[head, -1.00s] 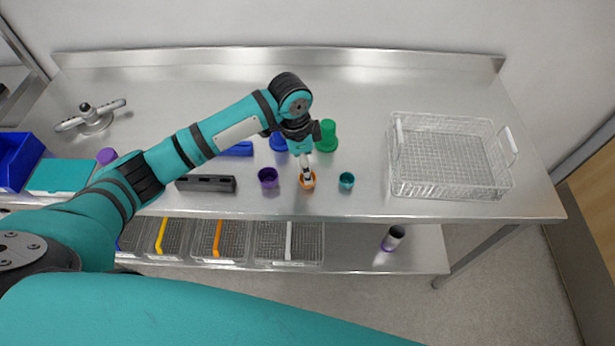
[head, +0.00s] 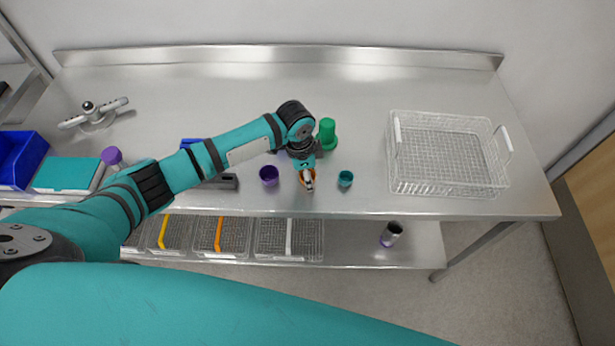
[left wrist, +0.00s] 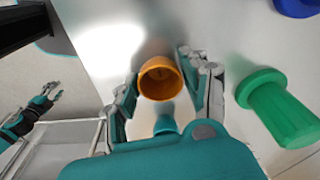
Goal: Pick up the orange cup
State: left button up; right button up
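The orange cup (left wrist: 160,80) stands on the steel table, its mouth showing in the left wrist view. My left gripper (left wrist: 158,82) is open, with one finger on each side of the cup and very close to its wall. I cannot tell if they touch it. In the head view, my left gripper (head: 309,182) covers much of the orange cup (head: 301,176). My right gripper (left wrist: 52,92) is small at the left of the left wrist view, away from the cup, and its fingers look apart.
A purple cup (head: 269,175) stands left of the orange cup and a teal cup (head: 345,178) right of it. A green cup-like piece (head: 327,134) is behind. A wire basket (head: 447,190) stands at the right.

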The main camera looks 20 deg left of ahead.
pick_arm(q)
jog(key=c, duration=0.6)
jog(key=shift+o, duration=0.2)
jog(key=shift+r, duration=0.15)
